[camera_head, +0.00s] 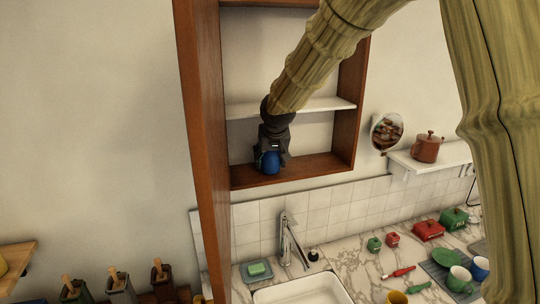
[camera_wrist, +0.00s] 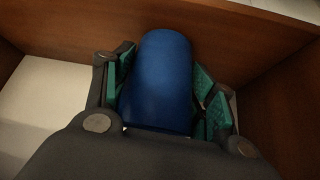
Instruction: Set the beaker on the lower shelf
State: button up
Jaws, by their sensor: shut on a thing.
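The beaker (camera_head: 271,162) is a blue cylinder at the lower shelf (camera_head: 318,167), the brown wooden bottom board of the armoire. My gripper (camera_head: 268,151) reaches into the compartment between the white middle shelf and this board. In the wrist view, the beaker (camera_wrist: 160,80) stands between the teal finger pads of my gripper (camera_wrist: 163,92), which is shut on it. The beaker's lower end is close to the board; I cannot tell whether it touches. Part of the beaker is hidden behind my gripper body.
The white middle shelf (camera_head: 333,104) is just above my gripper. The armoire's left side (camera_head: 205,130) and right side (camera_head: 349,90) wall in the compartment. The lower board is bare to the right. A sink (camera_head: 300,291) and faucet (camera_head: 290,240) stand below.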

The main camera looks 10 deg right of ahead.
jog(key=shift+w+f, duration=0.1)
jog(key=shift+f, duration=0.05)
jog(key=o, duration=1)
jog(key=shift+w, duration=0.1)
jog(key=shift+b, duration=0.35)
jog(key=shift+s+r+b, duration=0.25)
jog(key=shift+b, duration=0.1)
jog(key=s+b, duration=0.2)
jog(key=s, duration=0.2)
jog(key=s+b, duration=0.2)
jog(key=s, duration=0.2)
jog(key=s+a+b, duration=0.1)
jog(key=s+b, duration=0.1)
jog(key=s, duration=0.2)
jog(key=shift+s+r+b, duration=0.2)
jog(key=shift+r+b, duration=0.1)
